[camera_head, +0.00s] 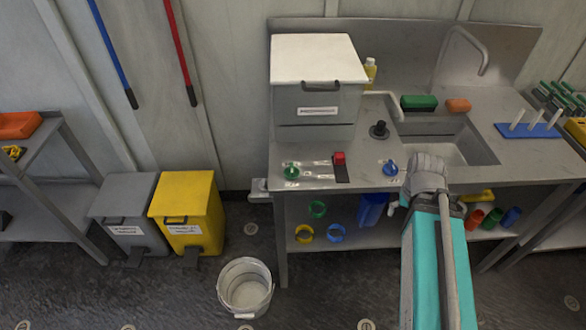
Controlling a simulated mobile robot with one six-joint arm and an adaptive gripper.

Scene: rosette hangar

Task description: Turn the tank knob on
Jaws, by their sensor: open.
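A grey tank-like box with a white lid (312,58) and a label stands on the left of the steel sink bench. A black knob-like piece (379,130) stands on the bench top left of the basin. A small blue knob-like piece (390,167) sits nearer the front edge, close to the left of my arm's grey joint. A red block-like piece (339,158) sits on a dark strip in front of the box. I cannot tell which piece is the tank knob or its setting. My teal arm reaches up at right; my gripper's fingers are not visible.
The sink basin (445,142) and curved tap (468,50) are behind my arm. A green sponge (418,102) and an orange one (458,105) lie behind the basin. A yellow bin (188,210), a grey bin (122,210) and a bucket (245,287) stand on the floor.

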